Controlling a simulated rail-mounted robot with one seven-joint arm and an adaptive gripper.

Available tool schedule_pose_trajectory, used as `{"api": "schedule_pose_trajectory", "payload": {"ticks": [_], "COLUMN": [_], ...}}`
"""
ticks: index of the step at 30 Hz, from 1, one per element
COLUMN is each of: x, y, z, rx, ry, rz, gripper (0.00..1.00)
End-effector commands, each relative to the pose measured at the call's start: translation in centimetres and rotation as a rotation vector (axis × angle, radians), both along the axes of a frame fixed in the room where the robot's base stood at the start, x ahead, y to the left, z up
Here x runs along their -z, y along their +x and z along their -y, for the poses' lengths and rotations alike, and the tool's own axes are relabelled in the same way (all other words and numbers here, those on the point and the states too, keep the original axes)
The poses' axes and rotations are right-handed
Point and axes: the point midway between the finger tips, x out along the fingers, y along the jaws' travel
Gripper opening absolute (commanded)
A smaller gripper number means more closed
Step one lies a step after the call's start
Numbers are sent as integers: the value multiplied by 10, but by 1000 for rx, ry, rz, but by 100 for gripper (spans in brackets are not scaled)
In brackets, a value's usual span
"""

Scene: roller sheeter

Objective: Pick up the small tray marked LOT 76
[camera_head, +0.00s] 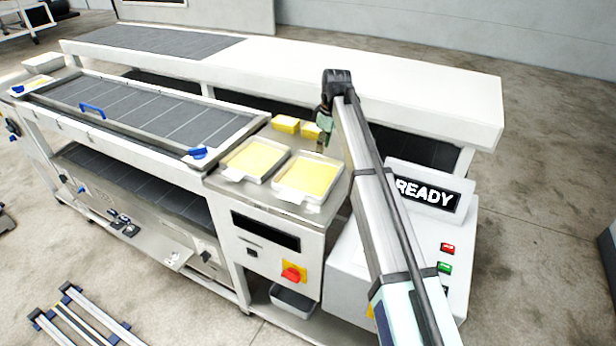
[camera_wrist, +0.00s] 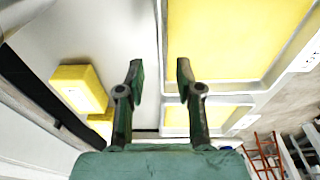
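Two small white-rimmed trays with yellow contents lie side by side on the machine's steel end surface in the head view: a left tray (camera_head: 255,158) and a right tray (camera_head: 308,177). Each has a pale tag at its front edge, too small to read, so I cannot tell which is LOT 76. My gripper (camera_head: 324,134) is near the back of the right tray, with nothing seen in it. In the wrist view, my gripper (camera_wrist: 160,70) is open, its fingers apart. A large yellow tray (camera_wrist: 235,35) and a partly hidden one (camera_wrist: 176,117) are at the right.
Two yellow blocks (camera_head: 285,124) sit behind the trays; they also show in the wrist view (camera_wrist: 80,88). A white raised cover (camera_head: 400,85) runs behind. A READY display (camera_head: 428,195) stands at the right, and the roller bed (camera_head: 150,110) with blue handles is at the left.

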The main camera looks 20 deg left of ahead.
Motion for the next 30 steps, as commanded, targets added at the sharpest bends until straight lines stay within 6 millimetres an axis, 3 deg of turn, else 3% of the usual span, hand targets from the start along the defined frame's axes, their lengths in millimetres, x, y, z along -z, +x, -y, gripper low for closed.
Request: {"api": "schedule_pose_trajectory", "payload": {"ticks": [10, 19, 22, 30], "x": [38, 46, 46, 45], "y": [-1, 0, 0, -1], "z": [-4, -5, -5, -5], "rx": [0, 0, 0, 0], "ry": [-1, 0, 0, 0], "rz": [-1, 0, 0, -1], "gripper": [35, 35, 0, 0]}}
